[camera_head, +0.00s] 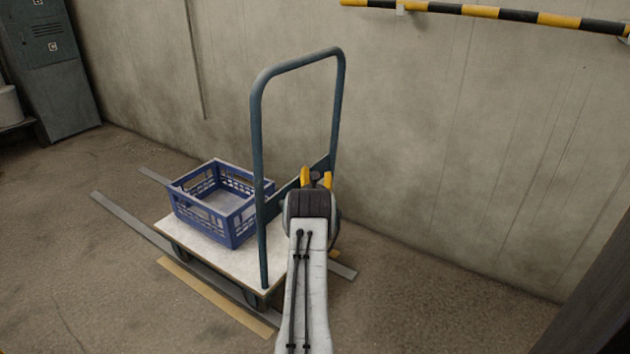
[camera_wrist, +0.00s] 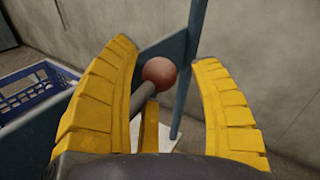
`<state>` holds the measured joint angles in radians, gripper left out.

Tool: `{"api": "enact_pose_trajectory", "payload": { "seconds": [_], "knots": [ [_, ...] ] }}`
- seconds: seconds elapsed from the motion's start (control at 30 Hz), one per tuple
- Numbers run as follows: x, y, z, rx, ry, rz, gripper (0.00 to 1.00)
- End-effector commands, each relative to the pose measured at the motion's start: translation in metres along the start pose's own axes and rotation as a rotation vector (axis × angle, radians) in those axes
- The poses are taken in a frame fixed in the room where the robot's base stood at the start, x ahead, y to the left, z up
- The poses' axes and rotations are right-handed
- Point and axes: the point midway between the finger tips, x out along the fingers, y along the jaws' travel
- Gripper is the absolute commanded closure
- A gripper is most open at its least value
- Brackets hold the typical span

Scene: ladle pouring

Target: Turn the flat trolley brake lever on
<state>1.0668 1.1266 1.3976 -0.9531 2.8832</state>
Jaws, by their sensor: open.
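The flat trolley (camera_head: 190,236) stands by the wall, with a tall blue-grey push handle (camera_head: 257,150) at its right end. The brake lever shows in the wrist view as a grey rod (camera_wrist: 143,94) topped by a reddish-brown ball knob (camera_wrist: 159,72). The rod leans, rising to the right, in front of the handle's blue crossbar. My gripper (camera_head: 316,174) is open at the crossbar; its yellow fingers also show in the wrist view (camera_wrist: 165,54). The knob lies between the outer fingers with gaps on both sides, nearer the left one. The lever's base is hidden.
A blue crate (camera_head: 231,229) sits on the trolley deck, left of the handle. A concrete wall (camera_head: 470,150) runs behind, with a striped yellow-black bar (camera_head: 490,12) high up. A grey locker (camera_head: 58,75) stands at the far left.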

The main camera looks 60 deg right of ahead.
Motion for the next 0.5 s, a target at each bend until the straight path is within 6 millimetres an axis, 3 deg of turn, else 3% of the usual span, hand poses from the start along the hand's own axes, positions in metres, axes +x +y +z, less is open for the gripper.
{"api": "enact_pose_trajectory", "payload": {
  "seconds": [0.5],
  "knots": [
    [0.009,-0.0001,0.0005,0.0,0.0,0.0,0.43]
  ]
}}
